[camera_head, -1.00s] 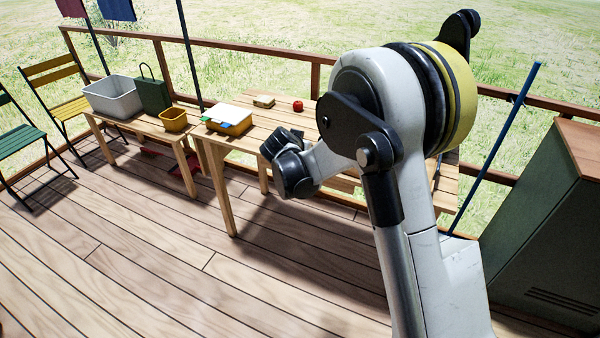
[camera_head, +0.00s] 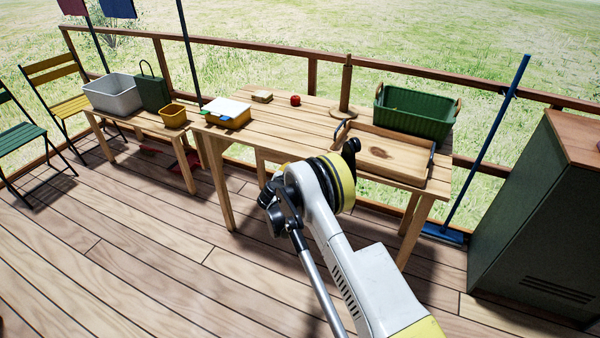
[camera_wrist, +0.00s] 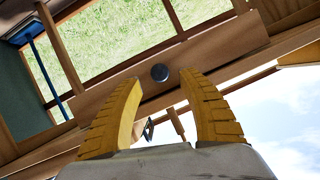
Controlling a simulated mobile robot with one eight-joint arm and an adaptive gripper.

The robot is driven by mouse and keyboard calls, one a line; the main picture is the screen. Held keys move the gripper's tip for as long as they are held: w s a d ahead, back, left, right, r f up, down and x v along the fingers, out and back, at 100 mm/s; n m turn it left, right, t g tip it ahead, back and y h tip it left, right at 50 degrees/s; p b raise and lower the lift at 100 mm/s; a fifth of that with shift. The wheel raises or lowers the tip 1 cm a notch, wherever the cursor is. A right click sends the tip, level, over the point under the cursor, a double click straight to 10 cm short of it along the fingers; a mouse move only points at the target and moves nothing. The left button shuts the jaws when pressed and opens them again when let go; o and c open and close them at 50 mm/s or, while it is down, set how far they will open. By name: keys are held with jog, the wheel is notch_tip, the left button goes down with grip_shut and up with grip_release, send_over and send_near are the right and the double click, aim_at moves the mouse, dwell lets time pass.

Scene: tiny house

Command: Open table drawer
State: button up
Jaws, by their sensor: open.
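The wooden table (camera_head: 275,122) stands by the railing in the head view. In the wrist view a plain wooden drawer front (camera_wrist: 222,46) runs slantwise across the picture, with a round dark knob (camera_wrist: 160,72) on it. The drawer front is hidden behind my arm in the head view. My gripper (camera_wrist: 160,79) has its two yellow fingers spread apart. The knob shows between the fingertips, and nothing is held. I cannot tell how far the knob is beyond the tips. The fingers are not visible in the head view.
The tabletop holds a wooden tray (camera_head: 415,172), a green basket (camera_head: 415,112), a yellow-and-white box (camera_head: 232,116) and a red apple (camera_head: 295,100). A blue broom (camera_head: 490,140) and green cabinet (camera_head: 540,220) stand at right.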

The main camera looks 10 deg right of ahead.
jog(key=b+x, duration=0.1)
jog(key=x, duration=0.3)
jog(key=shift+w, duration=0.1)
